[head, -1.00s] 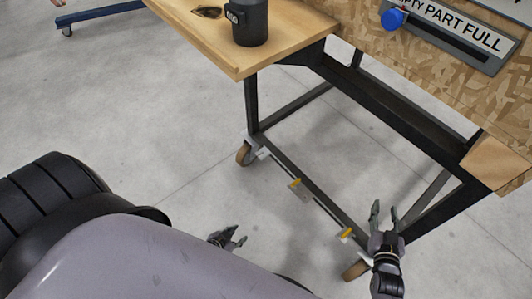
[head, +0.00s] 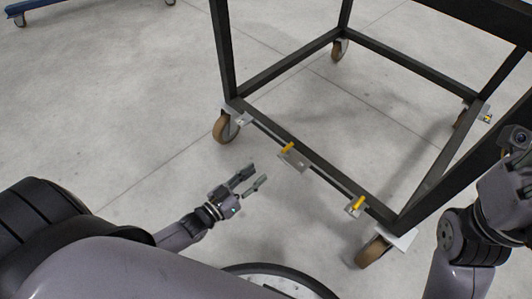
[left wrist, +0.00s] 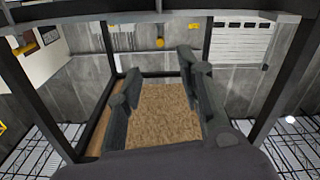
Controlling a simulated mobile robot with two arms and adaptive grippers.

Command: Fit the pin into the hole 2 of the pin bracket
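My left gripper (head: 258,174) is low over the floor in front of the cart frame, near the middle of the head view. Its two fingers are apart, with nothing between them. The fingers also show spread and empty in the left wrist view (left wrist: 160,70). My right arm stands at the right edge of the head view; its gripper is out of the picture.
A black wheeled cart frame (head: 290,62) stands ahead; its top is out of the head view. Casters (head: 227,127) and yellow-marked metal tabs (head: 292,155) line its lower near rail. A brown board (left wrist: 165,115) shows in the left wrist view.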

